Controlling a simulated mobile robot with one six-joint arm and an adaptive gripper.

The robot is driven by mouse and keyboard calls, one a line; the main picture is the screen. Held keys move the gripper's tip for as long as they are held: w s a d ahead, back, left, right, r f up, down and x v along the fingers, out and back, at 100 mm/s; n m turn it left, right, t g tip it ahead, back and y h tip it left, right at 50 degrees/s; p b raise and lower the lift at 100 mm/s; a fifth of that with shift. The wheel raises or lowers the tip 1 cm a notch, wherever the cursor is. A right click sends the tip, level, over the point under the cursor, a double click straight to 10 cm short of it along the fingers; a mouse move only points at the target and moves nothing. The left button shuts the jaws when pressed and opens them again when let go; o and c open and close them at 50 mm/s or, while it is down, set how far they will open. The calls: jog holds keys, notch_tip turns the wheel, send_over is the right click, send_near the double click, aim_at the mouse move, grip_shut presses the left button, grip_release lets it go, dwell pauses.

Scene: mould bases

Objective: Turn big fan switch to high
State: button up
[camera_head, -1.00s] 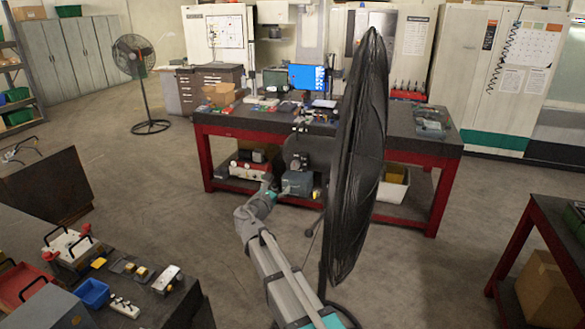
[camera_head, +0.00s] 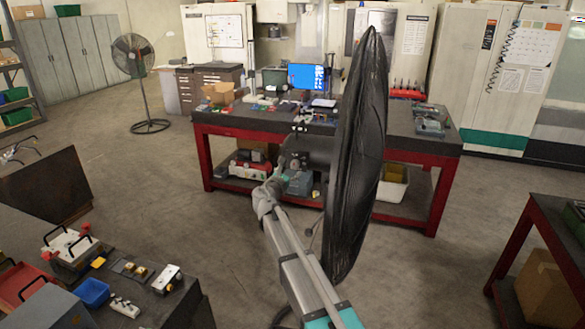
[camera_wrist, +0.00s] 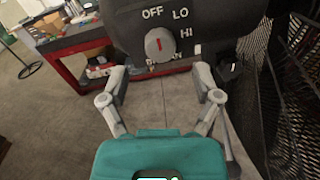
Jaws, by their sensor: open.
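The big fan (camera_head: 358,160) stands close in the head view, its round black cage seen nearly edge-on. Its dark motor housing (camera_wrist: 215,28) fills the top of the wrist view. The switch is a round grey knob (camera_wrist: 151,47) with a red mark, labelled OFF above, LO at upper right and HI at right. The red mark stands about upright, toward OFF. My gripper (camera_wrist: 160,78) is open and empty, its fingers spread just short of the knob on either side. Whether a finger touches the housing cannot be told. In the head view, the gripper is small and partly hidden by my arm.
The fan's wire cage (camera_wrist: 296,100) is close on the right of my gripper. A red-framed workbench (camera_head: 207,160) stands behind the fan. A second fan (camera_head: 133,56) stands far left. A dark table (camera_head: 185,300) with clamps and a blue bin is at lower left.

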aim_at(294, 166)
jog(key=shift+x, duration=1.85)
jog(key=shift+c, duration=0.3)
grip_shut()
